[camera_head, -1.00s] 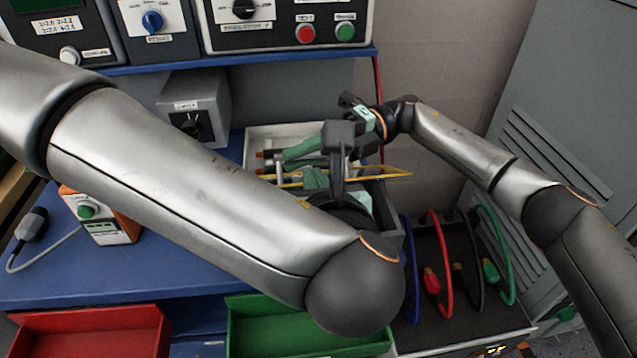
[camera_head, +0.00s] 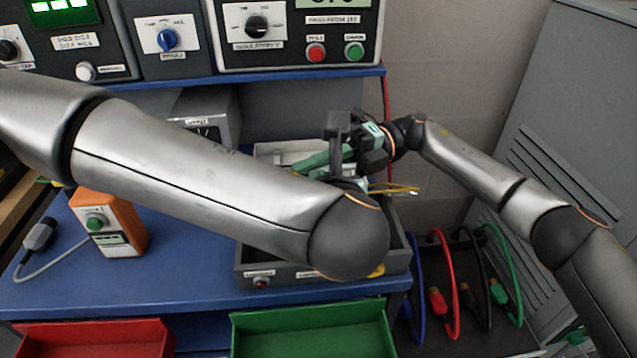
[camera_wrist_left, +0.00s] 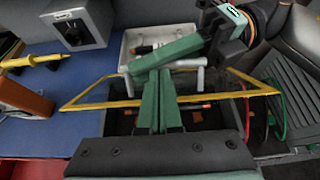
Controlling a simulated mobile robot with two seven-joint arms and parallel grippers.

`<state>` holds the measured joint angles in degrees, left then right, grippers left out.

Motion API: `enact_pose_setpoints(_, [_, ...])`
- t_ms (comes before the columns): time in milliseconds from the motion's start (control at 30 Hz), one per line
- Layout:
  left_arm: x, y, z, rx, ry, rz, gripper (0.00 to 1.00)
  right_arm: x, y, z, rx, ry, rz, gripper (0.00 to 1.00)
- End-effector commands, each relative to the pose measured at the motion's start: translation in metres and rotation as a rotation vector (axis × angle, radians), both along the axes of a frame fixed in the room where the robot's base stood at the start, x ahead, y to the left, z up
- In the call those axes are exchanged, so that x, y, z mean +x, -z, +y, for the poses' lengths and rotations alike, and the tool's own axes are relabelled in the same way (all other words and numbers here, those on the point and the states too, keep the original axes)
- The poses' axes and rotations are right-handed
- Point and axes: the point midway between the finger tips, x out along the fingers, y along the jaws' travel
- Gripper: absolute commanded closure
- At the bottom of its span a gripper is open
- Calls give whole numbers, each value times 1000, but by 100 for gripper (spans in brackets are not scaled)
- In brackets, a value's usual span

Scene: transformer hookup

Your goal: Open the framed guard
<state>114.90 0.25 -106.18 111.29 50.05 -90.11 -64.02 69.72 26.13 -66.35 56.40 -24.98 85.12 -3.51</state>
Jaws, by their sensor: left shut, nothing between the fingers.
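The framed guard, a thin yellow frame (camera_wrist_left: 108,104), spans the dark grey box in the left wrist view. In the head view only its right end (camera_head: 395,188) shows; my left arm hides the rest. My left gripper (camera_wrist_left: 159,76) is shut and empty, its green fingers reaching across the frame's middle. I cannot tell whether they touch it. My right gripper comes in from the right in the head view (camera_head: 330,157). Its green fingers lie across the far side of the box, beside a pale bar (camera_wrist_left: 186,64); their opening is unclear.
The grey box (camera_head: 395,262) stands on the blue bench (camera_head: 190,280). An orange meter (camera_head: 118,222) stands left of it. Red (camera_head: 90,340) and green bins (camera_head: 310,335) are in front. Coloured cables (camera_head: 452,290) hang at right. A control panel (camera_head: 300,50) is above.

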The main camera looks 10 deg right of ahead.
Motion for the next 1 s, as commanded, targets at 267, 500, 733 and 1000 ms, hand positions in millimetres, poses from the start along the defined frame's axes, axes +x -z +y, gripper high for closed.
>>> enact_pose_setpoints(267, [8, -5, 3, -3, -15, -19, 100, -9, 5, 3, -7, -35, 3, 81])
enact_pose_setpoints(500, [8, -5, 4, -3, -18, -21, 100, -9, 6, 3, -8, -35, 4, 55])
enact_pose_setpoints(733, [8, -5, 4, -4, -19, -21, 100, -9, 6, 3, -10, -34, 6, 55])
enact_pose_setpoints(1000, [8, -5, 4, -2, -19, -20, 100, 4, 5, -23, -10, -21, 4, 55])
